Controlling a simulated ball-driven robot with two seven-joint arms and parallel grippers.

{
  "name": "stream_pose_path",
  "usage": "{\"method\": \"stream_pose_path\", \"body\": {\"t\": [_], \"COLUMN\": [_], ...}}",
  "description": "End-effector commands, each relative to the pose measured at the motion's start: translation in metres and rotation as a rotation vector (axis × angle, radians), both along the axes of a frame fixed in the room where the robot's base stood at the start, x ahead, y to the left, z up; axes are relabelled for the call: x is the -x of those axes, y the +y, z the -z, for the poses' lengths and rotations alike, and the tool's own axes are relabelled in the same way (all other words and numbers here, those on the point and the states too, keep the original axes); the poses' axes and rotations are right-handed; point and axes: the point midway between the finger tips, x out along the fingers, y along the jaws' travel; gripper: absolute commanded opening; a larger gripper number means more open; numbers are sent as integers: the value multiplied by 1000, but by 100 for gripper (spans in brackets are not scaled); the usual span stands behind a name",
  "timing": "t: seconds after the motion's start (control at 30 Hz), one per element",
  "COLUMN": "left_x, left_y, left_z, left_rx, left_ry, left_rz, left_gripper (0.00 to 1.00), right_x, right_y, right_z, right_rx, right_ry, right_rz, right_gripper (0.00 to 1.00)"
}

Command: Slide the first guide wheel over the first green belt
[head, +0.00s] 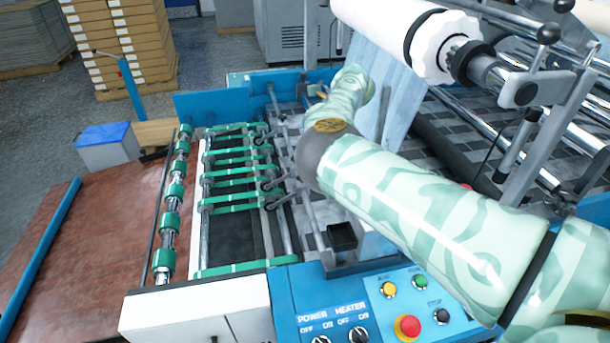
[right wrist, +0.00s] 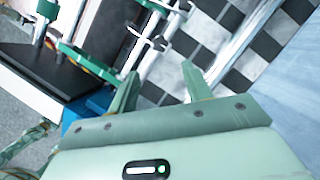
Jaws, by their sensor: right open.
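Several green belts (head: 230,181) run across the rollers of the feed bed. Small dark guide wheels (head: 269,185) on short arms sit along the right ends of the belts. I cannot tell which wheel or belt is the first. My right arm reaches in from the lower right to the far end of the wheel row, and its gripper is mostly hidden there. In the right wrist view my right gripper (right wrist: 158,82) has its fingers apart with nothing between them. A green belt (right wrist: 88,60) and a guide wheel (right wrist: 160,43) show beyond the fingertips. My left gripper is out of view.
A control panel (head: 365,312) with buttons stands at the near side. A large white roll (head: 432,38) and metal shafts are at the upper right. A brown table (head: 85,235) lies left of the belts. Stacked boxes (head: 122,45) stand behind.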

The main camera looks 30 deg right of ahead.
Motion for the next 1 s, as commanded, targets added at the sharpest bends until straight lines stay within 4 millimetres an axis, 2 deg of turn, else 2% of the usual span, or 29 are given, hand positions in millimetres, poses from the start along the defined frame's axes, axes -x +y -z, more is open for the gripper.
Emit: {"method": "stream_pose_path", "body": {"t": [0.03, 0.2, 0.4, 0.6, 0.87, 0.9, 1.0], "left_x": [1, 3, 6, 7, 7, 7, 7], "left_y": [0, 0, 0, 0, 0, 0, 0], "left_z": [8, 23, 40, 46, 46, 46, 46], "left_rx": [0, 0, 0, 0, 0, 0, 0], "left_ry": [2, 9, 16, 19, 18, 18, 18], "left_rz": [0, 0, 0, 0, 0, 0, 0], "left_gripper": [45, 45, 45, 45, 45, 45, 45], "right_x": [-3, -18, -31, -36, -37, -37, -37], "right_y": [2, 11, 18, 21, 22, 22, 22], "right_z": [18, 60, 94, 105, 105, 105, 105], "right_rx": [0, -1, 0, 0, 0, 0, 0], "right_ry": [5, 5, 4, 2, 1, 1, 1], "right_rz": [-2, -2, -1, 1, 1, 1, 1], "right_gripper": [49, 49, 49, 49, 49, 44, 16]}}
